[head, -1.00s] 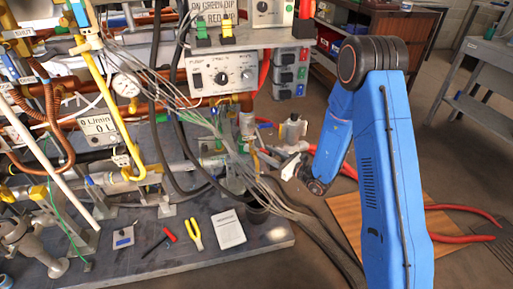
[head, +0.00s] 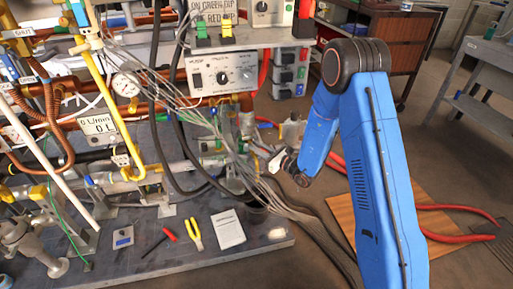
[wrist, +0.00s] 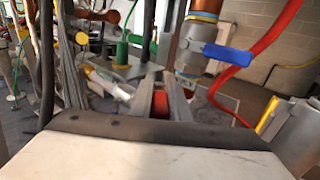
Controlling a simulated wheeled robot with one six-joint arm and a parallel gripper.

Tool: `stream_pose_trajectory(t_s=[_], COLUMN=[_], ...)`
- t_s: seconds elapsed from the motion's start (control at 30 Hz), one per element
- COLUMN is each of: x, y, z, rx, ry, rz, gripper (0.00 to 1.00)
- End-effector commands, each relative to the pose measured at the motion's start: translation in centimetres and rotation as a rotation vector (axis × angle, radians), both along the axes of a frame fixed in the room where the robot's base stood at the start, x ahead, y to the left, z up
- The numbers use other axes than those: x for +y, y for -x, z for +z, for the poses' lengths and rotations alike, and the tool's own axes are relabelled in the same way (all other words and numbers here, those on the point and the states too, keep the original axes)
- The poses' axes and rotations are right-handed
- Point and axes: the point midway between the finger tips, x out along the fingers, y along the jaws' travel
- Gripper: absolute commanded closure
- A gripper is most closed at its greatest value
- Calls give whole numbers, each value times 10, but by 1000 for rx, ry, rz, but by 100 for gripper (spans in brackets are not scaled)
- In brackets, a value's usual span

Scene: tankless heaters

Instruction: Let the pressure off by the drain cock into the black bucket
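My gripper (head: 262,156) is at the right end of the bench pipework in the head view, held by my blue arm. In the wrist view its two grey fingers (wrist: 161,95) stand apart. A small red piece (wrist: 160,104) shows low between them; I cannot tell whether they touch it. A valve with a blue lever (wrist: 230,54) on a copper-coloured pipe is just right of the fingers. I cannot tell which fitting is the drain cock.
Grey cables (head: 285,208) hang over the bench's right end near my gripper. A control box (head: 222,75) is above. Pliers (head: 194,234), a red-handled screwdriver (head: 169,235) and a white paper (head: 229,228) lie on the bench.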

Motion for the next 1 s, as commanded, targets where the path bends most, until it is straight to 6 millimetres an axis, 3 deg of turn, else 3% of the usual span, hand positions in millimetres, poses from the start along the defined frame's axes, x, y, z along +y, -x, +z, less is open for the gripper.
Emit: stream_pose_trajectory(t_s=[0.47, 1.0], x=[-2, -5], y=[-2, -12], z=[0, 0], rx=[-1, -4], ry=[0, 1], rz=[76, 519], gripper=[100, 100])
